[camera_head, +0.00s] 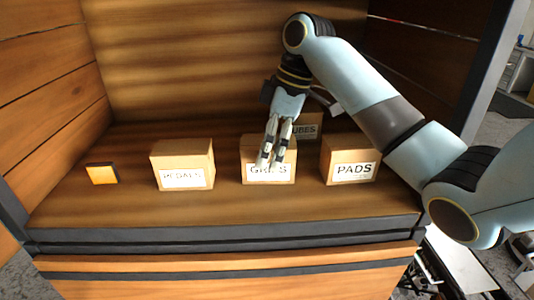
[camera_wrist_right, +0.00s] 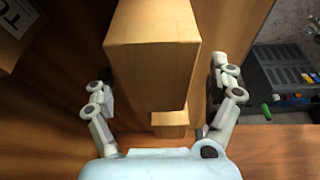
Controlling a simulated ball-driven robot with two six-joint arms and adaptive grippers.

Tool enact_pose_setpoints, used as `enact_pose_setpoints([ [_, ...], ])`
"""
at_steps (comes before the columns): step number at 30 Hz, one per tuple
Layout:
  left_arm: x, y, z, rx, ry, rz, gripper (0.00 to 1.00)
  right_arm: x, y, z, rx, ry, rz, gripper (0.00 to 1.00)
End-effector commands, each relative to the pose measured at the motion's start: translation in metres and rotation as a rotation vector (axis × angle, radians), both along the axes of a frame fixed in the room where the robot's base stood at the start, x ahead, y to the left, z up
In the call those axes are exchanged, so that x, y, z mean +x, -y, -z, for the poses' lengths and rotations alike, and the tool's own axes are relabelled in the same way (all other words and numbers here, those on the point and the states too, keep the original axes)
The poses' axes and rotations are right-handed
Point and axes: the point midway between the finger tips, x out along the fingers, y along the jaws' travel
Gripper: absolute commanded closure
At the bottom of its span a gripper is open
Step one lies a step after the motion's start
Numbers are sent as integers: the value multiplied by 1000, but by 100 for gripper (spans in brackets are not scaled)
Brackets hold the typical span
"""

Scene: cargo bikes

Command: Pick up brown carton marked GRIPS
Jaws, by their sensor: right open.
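The brown carton marked GRIPS (camera_head: 254,148) stands upright on the wooden shelf, with its white label facing me. My right gripper (camera_head: 269,162) reaches down over it, and its fingers hide the middle of the label. In the right wrist view, a plain brown carton (camera_wrist_right: 152,55) fills the space between the open fingers of my right gripper (camera_wrist_right: 160,78). One finger is on each side, with gaps showing, and no label shows on that carton there. My left gripper is out of view.
The PEDALS carton (camera_head: 182,160) stands left, the PADS carton (camera_head: 348,158) right, and the TUBES carton (camera_head: 308,121) behind, partly hidden. A small orange block (camera_head: 101,174) lies far left. Wooden walls enclose the shelf (camera_head: 230,209). A small box (camera_wrist_right: 170,119) shows in the wrist view.

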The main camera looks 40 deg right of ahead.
Motion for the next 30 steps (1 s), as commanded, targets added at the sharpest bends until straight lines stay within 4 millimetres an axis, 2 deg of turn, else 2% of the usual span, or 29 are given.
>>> enact_pose_setpoints([
  [2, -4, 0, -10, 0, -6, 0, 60, 4, -4, 10, 4, -5, 1, 11],
  [6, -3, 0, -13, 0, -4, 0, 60, 8, -8, 28, 3, -2, 0, 11],
  [9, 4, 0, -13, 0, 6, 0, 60, 9, -9, 33, 1, -1, 0, 11],
  [15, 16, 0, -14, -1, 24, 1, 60, 9, -9, 34, 0, 0, 0, 11],
  [30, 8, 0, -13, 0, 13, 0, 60, 9, -9, 39, 0, 0, 0, 11],
])
